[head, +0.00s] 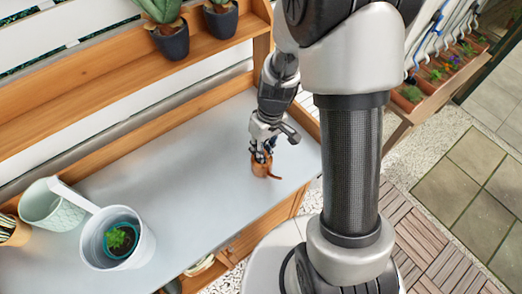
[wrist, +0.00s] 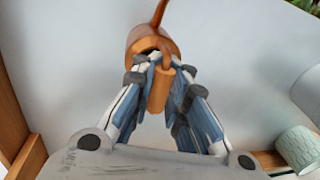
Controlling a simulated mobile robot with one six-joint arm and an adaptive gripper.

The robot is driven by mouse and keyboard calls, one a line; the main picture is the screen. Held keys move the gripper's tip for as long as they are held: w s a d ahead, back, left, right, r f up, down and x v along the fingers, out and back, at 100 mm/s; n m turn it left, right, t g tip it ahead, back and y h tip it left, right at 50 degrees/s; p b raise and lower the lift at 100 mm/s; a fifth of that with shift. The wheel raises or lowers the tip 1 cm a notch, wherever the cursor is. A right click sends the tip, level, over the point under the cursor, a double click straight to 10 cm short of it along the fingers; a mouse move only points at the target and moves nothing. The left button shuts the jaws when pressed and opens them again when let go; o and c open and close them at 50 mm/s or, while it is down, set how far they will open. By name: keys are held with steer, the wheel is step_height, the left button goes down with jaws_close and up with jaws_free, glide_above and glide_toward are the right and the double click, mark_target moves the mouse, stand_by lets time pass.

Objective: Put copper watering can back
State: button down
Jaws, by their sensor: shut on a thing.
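The copper watering can (head: 261,167) is at the right end of the grey bench top (head: 190,165), its thin spout pointing to the lower right in the head view. My gripper (head: 262,150) is above it, shut on it. In the wrist view the can (wrist: 150,40) lies between and beyond the fingertips of my gripper (wrist: 158,75), with its handle between the fingers and its spout pointing away. The can looks upright. I cannot tell whether its base touches the bench.
A white bucket-like pot (head: 146,245) with a small plant and a pale green pot (head: 40,204) stand at the bench's left. Potted succulents (head: 172,40) stand on the wooden shelf (head: 120,70) behind. The middle of the bench is clear.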

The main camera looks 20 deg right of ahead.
steer(key=shift+f, duration=0.1)
steer(key=c, duration=2.1)
jaws_free()
steer(key=shift+f, duration=0.1)
steer(key=shift+c, duration=0.2)
steer(key=o, duration=0.6)
steer(key=shift+c, duration=0.2)
step_height(320, 180, up, 12)
steer(key=d+p, duration=0.2)
steer(key=p, duration=0.1)
steer(key=s+a+r+m+t+h, duration=0.1)
steer(key=s+r+t, duration=0.4)
steer(key=s+r, duration=1)
steer(key=r+m+h, duration=0.1)
steer(key=r+m, duration=0.1)
steer(key=shift+s+a+m, duration=0.15)
steer(key=shift+a+m, duration=0.15)
steer(key=shift+a, duration=0.05)
